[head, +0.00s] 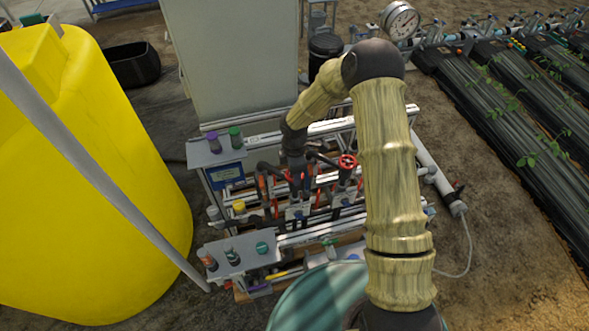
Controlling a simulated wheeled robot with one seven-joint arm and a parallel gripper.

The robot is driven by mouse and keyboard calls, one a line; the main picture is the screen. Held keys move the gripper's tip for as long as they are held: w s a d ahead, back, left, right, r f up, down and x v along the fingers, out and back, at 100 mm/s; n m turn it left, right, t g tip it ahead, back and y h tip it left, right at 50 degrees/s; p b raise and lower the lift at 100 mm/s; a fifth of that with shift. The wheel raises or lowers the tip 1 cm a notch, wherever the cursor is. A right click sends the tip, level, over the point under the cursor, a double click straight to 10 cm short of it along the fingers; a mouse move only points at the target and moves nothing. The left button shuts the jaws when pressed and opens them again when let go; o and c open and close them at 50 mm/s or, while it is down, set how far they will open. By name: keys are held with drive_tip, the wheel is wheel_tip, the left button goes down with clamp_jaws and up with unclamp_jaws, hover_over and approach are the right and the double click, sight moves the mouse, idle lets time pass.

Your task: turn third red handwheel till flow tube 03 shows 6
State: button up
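A red handwheel (347,161) stands upright on a dark stem at the right of the pipe skid (300,235). Several smaller red parts sit to its left, around my gripper; I cannot tell which of them is the third handwheel. My arm arches over the skid and its dark end points down, with my gripper (298,190) low among the red parts, left of the clear handwheel. The fingertips are small and mixed in with dark fittings, so I cannot tell whether they are open or touching anything. Flow tube 03 and its reading cannot be made out.
A yellow tank (90,190) fills the left, with a grey post crossing before it. A pale cabinet (235,65) stands behind the skid. Small bottles stand on grey shelves (215,155) at the skid's left. A pressure gauge (401,22) and planted beds (515,125) are to the right.

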drive_tip(key=shift+r, duration=0.1)
drive_tip(key=o, duration=1)
wheel_tip(320, 180, up, 17)
drive_tip(key=b, duration=0.3)
drive_tip(key=shift+r, duration=0.15)
idle(0.7)
